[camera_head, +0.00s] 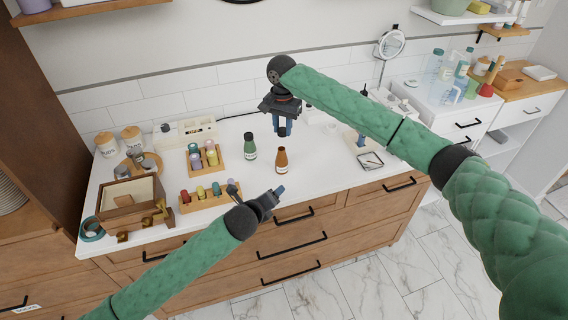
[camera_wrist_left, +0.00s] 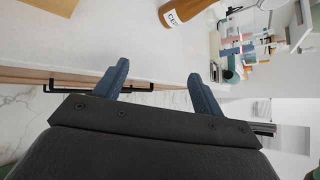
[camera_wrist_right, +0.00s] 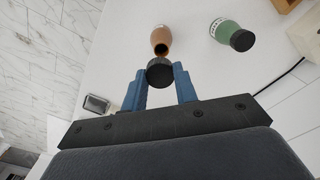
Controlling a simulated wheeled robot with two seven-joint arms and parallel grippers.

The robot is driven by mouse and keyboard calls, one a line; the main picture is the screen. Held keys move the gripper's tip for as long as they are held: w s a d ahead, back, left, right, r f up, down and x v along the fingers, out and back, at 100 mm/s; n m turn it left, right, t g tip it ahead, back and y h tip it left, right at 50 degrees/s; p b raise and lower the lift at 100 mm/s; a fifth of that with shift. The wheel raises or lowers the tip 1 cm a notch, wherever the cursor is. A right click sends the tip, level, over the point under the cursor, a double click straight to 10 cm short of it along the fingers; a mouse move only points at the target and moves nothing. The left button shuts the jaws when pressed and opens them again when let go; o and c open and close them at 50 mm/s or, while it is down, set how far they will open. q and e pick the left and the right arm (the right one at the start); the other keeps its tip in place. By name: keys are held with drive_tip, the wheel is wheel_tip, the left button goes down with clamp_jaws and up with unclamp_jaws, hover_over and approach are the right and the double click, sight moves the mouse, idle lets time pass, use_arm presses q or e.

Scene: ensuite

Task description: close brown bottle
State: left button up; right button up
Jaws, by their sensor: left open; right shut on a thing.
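The brown bottle (camera_head: 282,162) stands upright on the white counter, right of a green bottle (camera_head: 250,148). Its dark open mouth shows in the right wrist view (camera_wrist_right: 161,40). My right gripper (camera_head: 282,126) points down above it, shut on a round black cap (camera_wrist_right: 159,72). The cap looks apart from the bottle's mouth; the exact gap is hard to tell. My left gripper (camera_head: 277,196) is open and empty near the counter's front edge, in front of the bottle. The left wrist view shows the labelled brown bottle (camera_wrist_left: 190,12) beyond its fingers.
The green bottle stands close by on the left. Wooden racks with coloured bottles (camera_head: 208,197) and a wooden box (camera_head: 130,195) fill the counter's left side. A small dark-framed tray (camera_head: 370,161) lies to the right. The counter just right of the brown bottle is clear.

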sight(279, 165)
use_arm(q)
drive_tip(key=w+m, duration=0.2)
drive_tip(key=m, duration=0.1)
drive_tip(key=w+r+m, duration=0.1)
drive_tip(key=w+m, duration=0.1)
drive_tip(key=m, duration=0.1)
drive_tip(key=w+m+h, duration=0.1)
drive_tip(key=w+m, duration=0.1)
drive_tip(key=shift+w+a+r+m+t, duration=0.25)
drive_tip(key=shift+w+a+m+t, duration=0.05)
drive_tip(key=shift+w+m+t, duration=0.1)
use_arm(e)
drive_tip(key=shift+a+r, duration=0.15)
use_arm(q)
drive_tip(key=shift+w+a+r+m, duration=0.1)
drive_tip(key=shift+w+a+m, duration=0.1)
drive_tip(key=shift+w+m, duration=0.45)
drive_tip(key=shift+s, duration=0.2)
drive_tip(key=shift+w+h, duration=0.1)
drive_tip(key=shift+h, duration=0.2)
drive_tip(key=x, duration=1.1)
drive_tip(key=shift+w+d+f, duration=0.2)
drive_tip(key=shift+w+f, duration=0.05)
drive_tip(key=shift+w, duration=0.05)
drive_tip(key=shift+c, duration=0.2)
drive_tip(key=c, duration=1.4)
drive_tip(key=shift+c, duration=0.2)
use_arm(e)
drive_tip(key=shift+f, duration=2.4)
